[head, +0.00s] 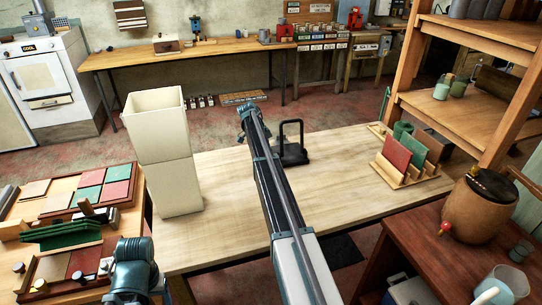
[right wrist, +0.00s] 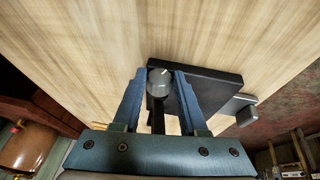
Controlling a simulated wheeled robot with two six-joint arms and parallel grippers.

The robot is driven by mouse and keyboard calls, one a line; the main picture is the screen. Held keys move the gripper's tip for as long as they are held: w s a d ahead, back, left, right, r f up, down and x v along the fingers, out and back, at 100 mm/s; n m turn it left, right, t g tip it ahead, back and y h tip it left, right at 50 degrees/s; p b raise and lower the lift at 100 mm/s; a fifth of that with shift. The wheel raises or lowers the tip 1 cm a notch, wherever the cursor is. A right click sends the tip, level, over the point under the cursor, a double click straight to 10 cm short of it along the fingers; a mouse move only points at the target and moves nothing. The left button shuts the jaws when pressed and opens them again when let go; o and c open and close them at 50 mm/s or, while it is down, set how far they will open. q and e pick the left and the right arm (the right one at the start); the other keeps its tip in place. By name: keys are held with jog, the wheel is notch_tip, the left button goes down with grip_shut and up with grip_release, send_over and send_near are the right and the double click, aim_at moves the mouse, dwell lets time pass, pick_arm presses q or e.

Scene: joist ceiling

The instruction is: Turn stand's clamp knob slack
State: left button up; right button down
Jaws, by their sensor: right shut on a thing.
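The black stand (head: 292,151) is on the light wooden table, with an upright frame at its back. In the right wrist view its dark flat body (right wrist: 212,92) lies beyond my fingers. My right gripper (right wrist: 159,74) is shut on a round silver-grey knob (right wrist: 160,84) with a pale mark on its face, one blue finger on each side. In the head view my right arm reaches over the table beside the stand, and its fingertips cannot be made out. Only a joint of my left arm shows at the lower left; its gripper is out of view.
A tall cream bin-like stack (head: 170,171) stands at the table's left end. A wooden rack with red and green panels (head: 397,151) is at the right. A bare stretch of the wooden table (head: 355,185) lies between the stand and the rack.

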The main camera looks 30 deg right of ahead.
jog(key=shift+c, duration=2.2)
grip_release()
jog(key=shift+r, duration=0.1)
jog(key=p+v, duration=1.2)
jog(key=v, duration=0.1)
jog(key=shift+r+p, duration=0.3)
jog(key=shift+a, duration=0.1)
